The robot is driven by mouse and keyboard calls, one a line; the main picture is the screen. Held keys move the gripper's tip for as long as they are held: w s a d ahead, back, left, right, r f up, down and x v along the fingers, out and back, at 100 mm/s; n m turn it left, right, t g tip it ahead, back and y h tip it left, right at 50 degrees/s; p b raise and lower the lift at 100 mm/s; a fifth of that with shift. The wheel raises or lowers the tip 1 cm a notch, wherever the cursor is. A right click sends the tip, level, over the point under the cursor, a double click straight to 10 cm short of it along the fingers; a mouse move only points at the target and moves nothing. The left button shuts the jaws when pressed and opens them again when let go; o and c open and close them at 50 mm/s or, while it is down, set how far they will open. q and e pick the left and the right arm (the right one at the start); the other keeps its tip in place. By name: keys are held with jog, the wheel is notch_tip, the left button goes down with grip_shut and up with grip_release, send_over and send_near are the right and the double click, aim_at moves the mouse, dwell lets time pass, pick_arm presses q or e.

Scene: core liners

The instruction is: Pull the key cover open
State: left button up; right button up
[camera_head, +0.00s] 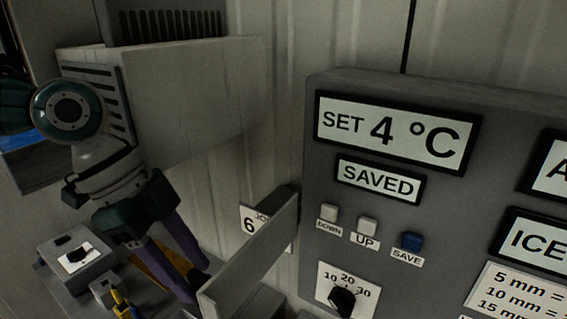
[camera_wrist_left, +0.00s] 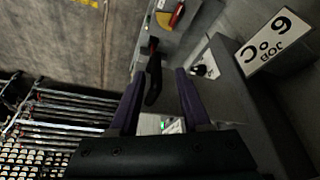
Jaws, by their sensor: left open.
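A flat grey flap (camera_head: 250,260), which looks like the key cover, stands out from the left edge of the grey control panel (camera_head: 310,150). The DOWN (camera_head: 329,213), UP (camera_head: 367,226) and blue SAVE (camera_head: 412,241) keys are uncovered. My left gripper (camera_head: 198,284) has purple fingers, spread apart and pointing down, just left of the flap's near end. I cannot tell whether a finger touches it. In the left wrist view the open fingers (camera_wrist_left: 159,74) have a dark handle-like thing (camera_wrist_left: 153,80) beyond them. My right gripper is not in view.
A "JOB 6 °C" card (camera_wrist_left: 272,42) is behind the flap. A dial (camera_head: 342,300) sits low on the panel. A grey box with a white label (camera_head: 76,256) stands below my left arm. A pale wall unit (camera_head: 180,95) juts out behind my arm.

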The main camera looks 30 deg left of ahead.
pick_arm(q)
jog(key=b+v, duration=0.3)
jog(key=v, duration=0.5)
jog(key=shift+r, duration=0.35)
jog(key=shift+s, duration=0.1)
